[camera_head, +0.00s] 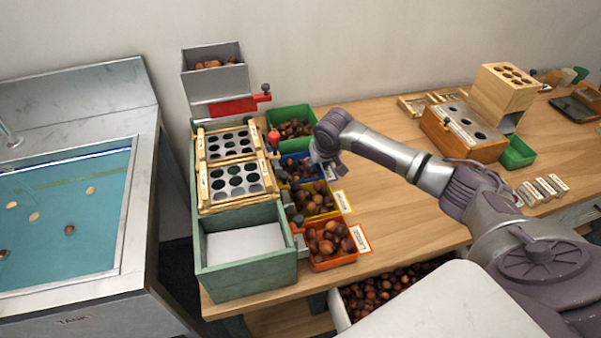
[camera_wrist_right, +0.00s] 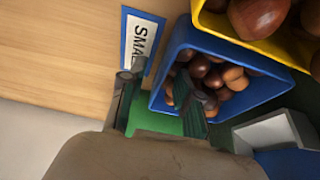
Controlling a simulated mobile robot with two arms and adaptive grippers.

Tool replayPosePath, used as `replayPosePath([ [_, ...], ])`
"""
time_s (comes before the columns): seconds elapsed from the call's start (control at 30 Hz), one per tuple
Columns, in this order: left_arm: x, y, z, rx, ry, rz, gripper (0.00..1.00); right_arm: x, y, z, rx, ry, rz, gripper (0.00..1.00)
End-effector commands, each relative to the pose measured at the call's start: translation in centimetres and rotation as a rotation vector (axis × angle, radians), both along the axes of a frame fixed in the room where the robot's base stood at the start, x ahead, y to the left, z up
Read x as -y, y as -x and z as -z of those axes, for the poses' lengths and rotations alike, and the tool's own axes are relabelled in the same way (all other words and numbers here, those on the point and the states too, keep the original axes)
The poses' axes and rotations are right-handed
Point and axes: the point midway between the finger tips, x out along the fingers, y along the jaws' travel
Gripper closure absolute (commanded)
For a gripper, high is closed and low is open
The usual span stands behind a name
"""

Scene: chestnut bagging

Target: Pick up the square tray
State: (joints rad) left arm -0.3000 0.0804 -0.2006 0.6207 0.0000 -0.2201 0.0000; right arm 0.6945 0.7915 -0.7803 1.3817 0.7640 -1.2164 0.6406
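The square tray is most likely the blue square bin (camera_head: 290,157) of chestnuts, in the row right of the green sorter; I cannot be sure. It also fills the middle of the right wrist view (camera_wrist_right: 262,92), with a blue-edged "SMA…" label (camera_wrist_right: 141,40) beside it. My right gripper (camera_head: 316,160) is low at this bin's right side. In the wrist view its dark fingers (camera_wrist_right: 158,100) stand apart, one over the chestnuts and one outside the bin wall. Whether they touch the wall is unclear. My left gripper is not in view.
A green bin (camera_head: 310,112) stands behind, yellow (camera_head: 335,212) and orange (camera_head: 322,264) bins in front. The green sorter (camera_head: 250,275) stands left, a sink (camera_head: 140,200) beyond it. Wooden racks (camera_head: 505,92) and a dark flat tray (camera_head: 572,110) lie right. The middle tabletop (camera_head: 385,225) is clear.

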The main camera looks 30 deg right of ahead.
Motion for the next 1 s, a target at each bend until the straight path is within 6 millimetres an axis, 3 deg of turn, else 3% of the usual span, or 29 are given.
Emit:
replayPosePath([
  [0.5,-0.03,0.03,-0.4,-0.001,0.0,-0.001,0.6,-0.01,0.03,0.31,-0.001,0.0,0.0,0.68],
  [0.73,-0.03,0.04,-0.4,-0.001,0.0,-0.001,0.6,-0.02,0.03,0.29,-0.001,0.0,0.0,1.0],
  [1.0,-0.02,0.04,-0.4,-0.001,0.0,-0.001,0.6,-0.02,0.02,0.28,-0.001,0.0,0.0,1.0],
])
